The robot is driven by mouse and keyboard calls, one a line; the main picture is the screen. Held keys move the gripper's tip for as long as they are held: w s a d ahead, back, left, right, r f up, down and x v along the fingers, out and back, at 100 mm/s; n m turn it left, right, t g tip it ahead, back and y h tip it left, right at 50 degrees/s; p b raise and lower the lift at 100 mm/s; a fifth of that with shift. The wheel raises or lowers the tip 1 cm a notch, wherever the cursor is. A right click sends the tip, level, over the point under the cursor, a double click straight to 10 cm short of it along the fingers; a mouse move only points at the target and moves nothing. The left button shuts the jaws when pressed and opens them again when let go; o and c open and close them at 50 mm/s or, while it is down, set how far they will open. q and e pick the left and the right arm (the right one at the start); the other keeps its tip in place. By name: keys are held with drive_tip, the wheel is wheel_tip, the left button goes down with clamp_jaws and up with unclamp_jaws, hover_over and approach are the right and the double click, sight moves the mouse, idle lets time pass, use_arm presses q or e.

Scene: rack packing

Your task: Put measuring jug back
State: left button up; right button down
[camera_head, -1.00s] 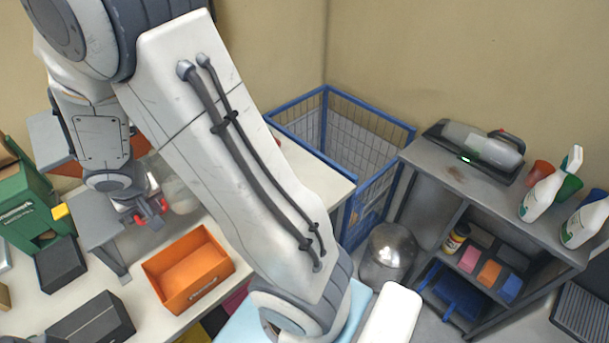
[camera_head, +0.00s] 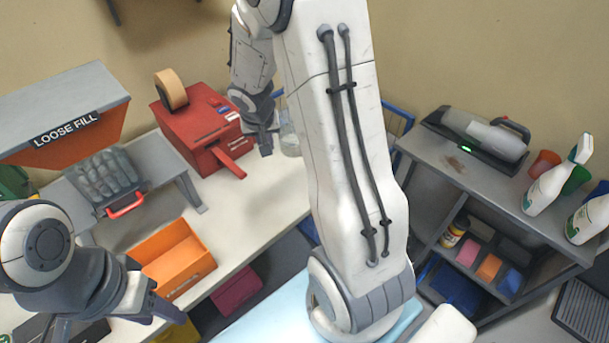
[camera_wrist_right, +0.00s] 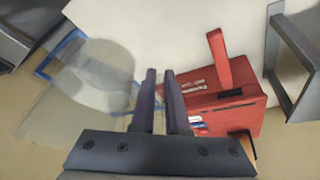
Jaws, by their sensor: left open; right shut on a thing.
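The clear measuring jug (camera_head: 290,141) is above the far right part of the white bench, partly hidden behind my right arm. My right gripper (camera_head: 268,142) is shut on it, in front of the red machine's right side. In the right wrist view the see-through jug (camera_wrist_right: 95,75) lies left of the closed fingers of my right gripper (camera_wrist_right: 166,100), and the bench shows through it. The exact spot of the grip is hard to make out. My left gripper (camera_head: 160,312) is open and empty at the lower left, near the orange bin.
A red machine (camera_head: 190,135) with a tape roll (camera_head: 171,89) stands at the bench's back. The loose fill hopper (camera_head: 65,115) is left of it, the orange bin (camera_head: 172,262) in front. A grey shelf unit (camera_head: 440,160) stands right, with bottles and cups on top.

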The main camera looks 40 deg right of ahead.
drive_tip(key=s+d+f+m+b, duration=0.1)
drive_tip(key=d+f+b, duration=0.1)
drive_tip(key=d, duration=0.5)
drive_tip(key=s+d+f+m+b, duration=0.2)
drive_tip(key=d, duration=0.6)
drive_tip(key=shift+g+h, duration=0.4)
drive_tip(key=w+a+f, duration=0.2)
drive_tip(key=w, duration=0.1)
drive_tip(key=w+a+f, duration=0.2)
drive_tip(key=w+a, duration=0.1)
drive_tip(key=w+a+f, duration=0.2)
drive_tip(key=a+f, duration=0.1)
drive_tip(key=shift+w+f+p, duration=0.1)
drive_tip(key=shift+w+p, duration=0.25)
drive_tip(key=shift+w, duration=0.05)
drive_tip(key=shift+f, duration=2.05)
drive_tip(key=shift+f+b, duration=0.15)
drive_tip(key=shift+b, duration=0.3)
drive_tip(key=c, duration=0.9)
unclamp_jaws()
